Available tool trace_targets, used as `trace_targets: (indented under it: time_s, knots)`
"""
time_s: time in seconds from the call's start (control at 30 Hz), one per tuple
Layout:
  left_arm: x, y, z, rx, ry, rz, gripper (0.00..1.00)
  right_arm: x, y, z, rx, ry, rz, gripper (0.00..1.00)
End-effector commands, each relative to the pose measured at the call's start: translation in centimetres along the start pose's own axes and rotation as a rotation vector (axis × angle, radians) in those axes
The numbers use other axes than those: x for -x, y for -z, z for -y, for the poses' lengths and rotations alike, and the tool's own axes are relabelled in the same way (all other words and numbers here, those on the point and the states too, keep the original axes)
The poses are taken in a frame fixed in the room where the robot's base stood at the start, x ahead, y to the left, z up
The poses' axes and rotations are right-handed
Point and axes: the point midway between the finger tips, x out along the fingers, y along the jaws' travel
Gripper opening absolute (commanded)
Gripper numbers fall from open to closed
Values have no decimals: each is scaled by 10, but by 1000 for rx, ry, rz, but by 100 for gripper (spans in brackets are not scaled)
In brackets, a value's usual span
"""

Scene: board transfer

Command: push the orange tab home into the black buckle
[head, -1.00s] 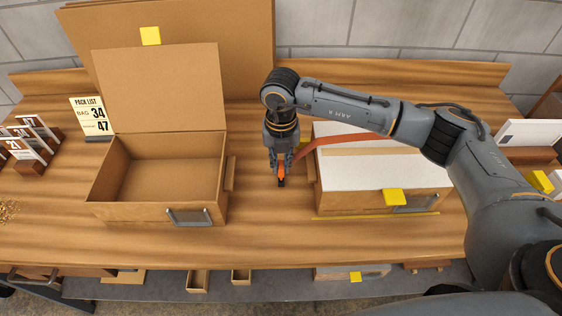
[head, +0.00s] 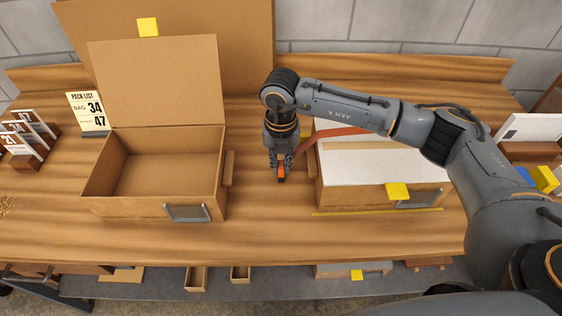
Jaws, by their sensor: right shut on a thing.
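My right gripper (head: 280,163) points down at the bare bench between two boxes and is shut on the orange tab (head: 281,172). Only a small part of the tab shows between and below the fingers. A small dark piece at the tab's lower end looks like the black buckle (head: 281,180). It is too small and too covered to tell how far the tab sits in it. An orange strap (head: 335,134) runs from beside the gripper to the right, over the white-topped box. My left gripper is not in view.
An open empty cardboard box (head: 150,207) stands at the left, its lid up. The white-topped box (head: 375,168) with a yellow tag (head: 397,190) stands close on the right. A pack list card (head: 88,112) is at the back left. The bench (head: 265,230) in front is clear.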

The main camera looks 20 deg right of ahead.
Motion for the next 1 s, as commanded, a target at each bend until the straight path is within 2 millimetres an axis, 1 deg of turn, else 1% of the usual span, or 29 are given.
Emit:
trace_targets:
  time_s: [0.03,0.13,0.17,0.43,0.53,0.67,0.9,1.0]
  knots:
    - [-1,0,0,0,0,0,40,-2,1,0,0,1,-2,18]
    - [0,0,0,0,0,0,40,-1,1,0,0,1,-2,38]
    - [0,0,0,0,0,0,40,-1,1,0,0,1,-2,40]
    - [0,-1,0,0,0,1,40,0,0,0,0,1,-1,40]
    - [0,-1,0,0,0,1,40,6,0,0,0,0,0,40]
    - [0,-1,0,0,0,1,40,25,-1,0,0,-1,3,40]
    - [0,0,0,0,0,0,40,77,-1,0,1,-1,2,40]
    - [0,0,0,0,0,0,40,95,0,0,1,0,2,40]
